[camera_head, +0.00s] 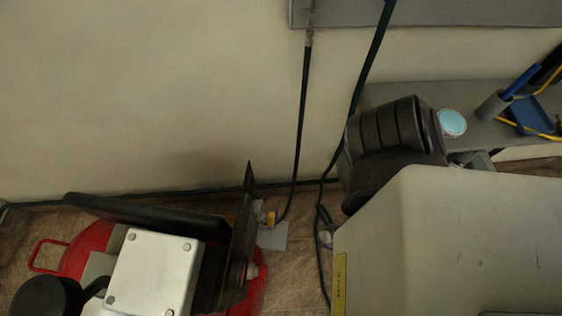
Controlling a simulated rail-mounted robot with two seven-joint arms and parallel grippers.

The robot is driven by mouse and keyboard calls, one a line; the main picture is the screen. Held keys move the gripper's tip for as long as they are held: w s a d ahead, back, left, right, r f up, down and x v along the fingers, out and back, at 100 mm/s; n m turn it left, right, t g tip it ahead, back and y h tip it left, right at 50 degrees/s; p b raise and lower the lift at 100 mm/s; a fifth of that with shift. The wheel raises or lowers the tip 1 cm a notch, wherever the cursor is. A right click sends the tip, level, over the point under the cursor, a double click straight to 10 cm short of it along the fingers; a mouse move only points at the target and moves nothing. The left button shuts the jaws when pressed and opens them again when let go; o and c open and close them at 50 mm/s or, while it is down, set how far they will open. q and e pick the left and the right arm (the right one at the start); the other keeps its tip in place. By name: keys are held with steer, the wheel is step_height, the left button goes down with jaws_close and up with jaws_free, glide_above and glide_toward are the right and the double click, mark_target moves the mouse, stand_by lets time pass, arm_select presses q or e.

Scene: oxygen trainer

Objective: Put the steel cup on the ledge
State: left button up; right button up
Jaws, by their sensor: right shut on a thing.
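My right gripper (472,158) is at the right, below the light blue cap of my dark wrist, and only a small grey part of it shows. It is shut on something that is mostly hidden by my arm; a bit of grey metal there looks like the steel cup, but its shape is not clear. The ledge (405,95) is a long grey shelf along the wall, just behind the gripper. I cannot tell whether the held thing touches it. My left gripper is not clearly in view.
A grey cylindrical holder (493,106) with a blue stick leaning in it stands on the ledge. Beside it are a blue item (535,115) and a yellow cable. A red machine (85,255) stands on the floor at left. Dark hoses (301,120) hang down the wall.

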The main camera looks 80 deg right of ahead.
steer(key=a+b+x, duration=0.1)
steer(key=x, duration=0.5)
steer(key=a+b+x, duration=0.1)
steer(key=b+x, duration=0.1)
steer(key=x, duration=0.5)
steer(key=a+b+x, duration=0.1)
steer(key=x, duration=0.6)
steer(key=shift+w+a+b, duration=0.3)
steer(key=shift+w, duration=0.2)
steer(key=shift+s+f, duration=0.15)
steer(key=shift+f, duration=0.25)
step_height(320, 180, down, 4)
steer(key=b, duration=0.3)
steer(key=shift+r+b, duration=0.15)
steer(key=shift+b, duration=0.15)
steer(key=shift+w+b, duration=0.25)
steer(key=shift+b, duration=0.05)
